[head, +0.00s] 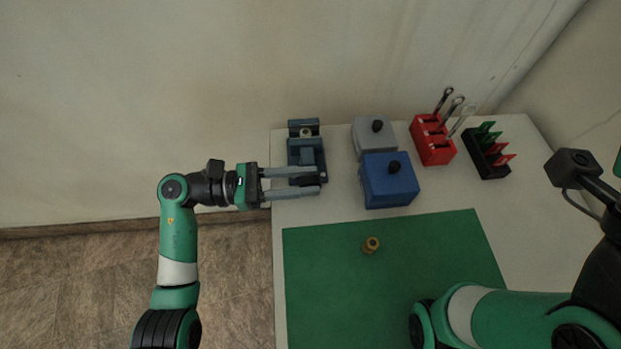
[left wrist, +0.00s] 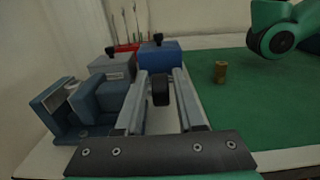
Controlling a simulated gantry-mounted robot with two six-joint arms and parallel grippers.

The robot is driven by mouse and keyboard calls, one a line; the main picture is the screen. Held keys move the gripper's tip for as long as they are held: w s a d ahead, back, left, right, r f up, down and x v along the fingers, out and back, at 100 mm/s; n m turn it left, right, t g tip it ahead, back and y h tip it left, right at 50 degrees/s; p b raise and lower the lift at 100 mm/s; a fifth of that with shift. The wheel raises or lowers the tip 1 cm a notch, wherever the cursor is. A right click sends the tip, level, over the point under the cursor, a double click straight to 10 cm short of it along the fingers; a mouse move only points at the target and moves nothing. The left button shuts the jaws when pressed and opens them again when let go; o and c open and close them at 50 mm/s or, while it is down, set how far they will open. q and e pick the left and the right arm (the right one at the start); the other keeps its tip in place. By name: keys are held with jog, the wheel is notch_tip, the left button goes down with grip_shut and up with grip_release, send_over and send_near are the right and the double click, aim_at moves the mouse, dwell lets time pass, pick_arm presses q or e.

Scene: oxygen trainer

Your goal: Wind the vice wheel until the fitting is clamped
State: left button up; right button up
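The blue-grey vice (head: 306,148) stands at the table's back left corner. It also shows at the left of the left wrist view (left wrist: 112,97). A small pale fitting (head: 305,132) sits between its jaws at the far end; whether both jaws touch it I cannot tell. The black vice wheel (left wrist: 160,90) is at the vice's near end. My left gripper (head: 318,180) reaches in from the left, with one finger on each side of the wheel. In the left wrist view narrow gaps show between wheel and fingers, so it looks open. My right gripper is out of view.
A blue box (head: 388,182) and a grey box (head: 374,139), both with black knobs, stand right of the vice. Beyond are a red tool rack (head: 432,141) and a black rack (head: 487,156). A brass fitting (head: 371,245) stands on the otherwise clear green mat (head: 330,290).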

pick_arm(q)
jog(key=shift+w+d, duration=0.1)
jog(key=shift+d, duration=0.65)
jog(key=shift+c, duration=0.3)
grip_shut()
jog(key=shift+r+y+p, duration=0.25)
jog(key=shift+y+p, duration=0.15)
jog(key=shift+p, duration=0.25)
jog(key=y+p, duration=0.1)
jog(key=p, duration=0.1)
jog(key=y+p, duration=0.2)
jog(key=g+y+p, duration=0.1)
jog(key=p, duration=0.1)
jog(key=shift+w+d+y, duration=0.1)
jog(key=shift+d+y, duration=0.25)
jog(key=shift+y, duration=0.05)
jog(key=shift+f+y+p, duration=0.3)
jog(key=shift+y+p, duration=0.4)
jog(key=shift+p, duration=0.3)
